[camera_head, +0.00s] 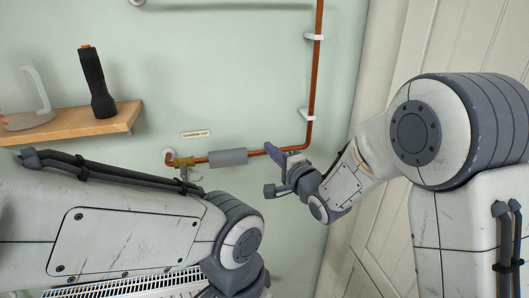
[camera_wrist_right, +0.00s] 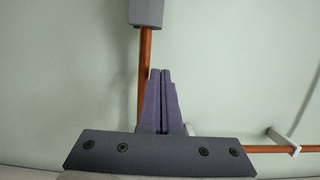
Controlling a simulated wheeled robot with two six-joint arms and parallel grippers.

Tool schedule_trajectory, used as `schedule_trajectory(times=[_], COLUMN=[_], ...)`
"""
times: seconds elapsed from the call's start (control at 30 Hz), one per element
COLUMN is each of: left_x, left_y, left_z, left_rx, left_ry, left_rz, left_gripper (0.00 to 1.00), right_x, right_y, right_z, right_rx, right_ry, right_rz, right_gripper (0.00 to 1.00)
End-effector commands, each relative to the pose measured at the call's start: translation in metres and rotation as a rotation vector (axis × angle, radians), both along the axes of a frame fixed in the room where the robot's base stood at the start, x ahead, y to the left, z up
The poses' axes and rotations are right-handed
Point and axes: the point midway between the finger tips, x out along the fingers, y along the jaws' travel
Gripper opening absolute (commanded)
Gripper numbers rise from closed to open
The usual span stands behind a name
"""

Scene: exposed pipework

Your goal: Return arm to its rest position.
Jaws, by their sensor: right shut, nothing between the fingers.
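My right arm comes in from the right in the head view. Its gripper (camera_head: 273,153) is in front of the wall, by the right part of the copper pipe (camera_head: 311,85). In the right wrist view, the two purple fingers of the right gripper (camera_wrist_right: 161,75) are together with nothing between them. A copper pipe (camera_wrist_right: 145,60) runs behind them in that view, with the end of a grey sleeve (camera_wrist_right: 146,12) above. My left arm fills the lower left of the head view. Its gripper is not in view.
A grey sleeve (camera_head: 228,157) sits on the horizontal pipe, with a brass tap (camera_head: 184,163) to its left. A small label (camera_head: 195,134) is above. A wooden shelf (camera_head: 75,124) holds a black flashlight (camera_head: 97,84). A white panelled door (camera_head: 455,40) stands at right.

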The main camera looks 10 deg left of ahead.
Motion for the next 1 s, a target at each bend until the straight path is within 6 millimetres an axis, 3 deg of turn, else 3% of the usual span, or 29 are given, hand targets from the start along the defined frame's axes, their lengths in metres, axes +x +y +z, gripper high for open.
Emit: schedule_trajectory(times=[0.03,0.3,0.57,0.77,0.87,1.0], left_x=[-0.001,-0.001,-0.001,-0.001,-0.001,-0.001], left_y=[0.001,0.001,0.001,0.001,0.001,0.001], left_z=[-0.012,-0.028,-0.031,-0.030,-0.031,-0.031], left_rx=[0.001,0.001,0.001,0.001,0.001,0.001], left_ry=[0.002,0.002,0.001,0.001,0.001,0.001], left_rz=[0.000,-0.001,-0.001,-0.001,-0.001,-0.001], left_gripper=[0.50,0.50,0.50,0.50,0.50,0.50], right_x=[-0.012,-0.056,-0.072,-0.095,-0.122,-0.175], right_y=[-0.007,-0.040,-0.046,-0.041,-0.043,-0.050], right_z=[-0.005,-0.003,-0.006,-0.044,-0.071,-0.103], right_rx=[0.001,0.000,-0.059,-0.464,-0.735,-1.081], right_ry=[-0.002,-0.002,0.007,0.070,0.125,0.196], right_rz=[0.000,-0.005,-0.009,0.001,0.070,0.262], right_gripper=[0.00,0.00,0.00,0.00,0.00,0.00])
